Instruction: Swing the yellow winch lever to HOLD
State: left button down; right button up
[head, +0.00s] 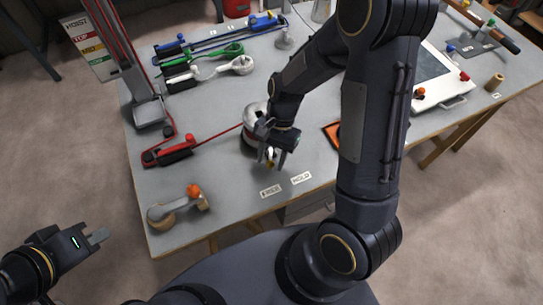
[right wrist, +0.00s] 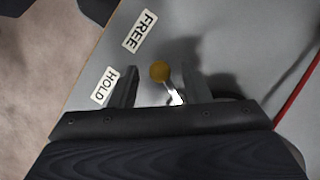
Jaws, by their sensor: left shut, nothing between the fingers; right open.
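The winch (head: 251,118) is a round drum on the bench, partly hidden behind my right arm. Its lever ends in a yellow ball knob (right wrist: 160,71) on a short bright metal stem (right wrist: 176,97). My right gripper (head: 272,159) is open over the lever, pointing down. In the right wrist view the knob shows between the two fingers, with gaps on both sides. The FREE label (right wrist: 140,30) lies beyond the knob, and the HOLD label (right wrist: 104,85) lies left of the left finger. My left gripper (head: 98,238) is shut and empty, off the bench at lower left.
A red line runs from the winch to a red-and-black clamp (head: 168,152). An orange tray (head: 332,132) is partly hidden right of the winch. Bench around the labels is clear.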

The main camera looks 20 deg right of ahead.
jog(key=shift+f, duration=0.1)
grip_shut()
dwell(0.4)
jog(key=n, duration=0.2)
jog(key=d+n+h, duration=0.1)
jog(key=d+n+g+h, duration=0.1)
jog(key=n, duration=0.1)
jog(key=shift+s+d+n, duration=0.15)
jog(key=shift+n, duration=0.15)
jog(key=shift+w+d+n+h, duration=0.15)
jog(key=shift+d+n+h, duration=0.3)
jog(key=shift+n, duration=0.65)
jog(key=shift+w+d+n+h, duration=0.15)
jog(key=shift+d+n+h, duration=0.3)
jog(key=shift+n, duration=0.65)
jog(key=shift+d, duration=0.1)
grip_release()
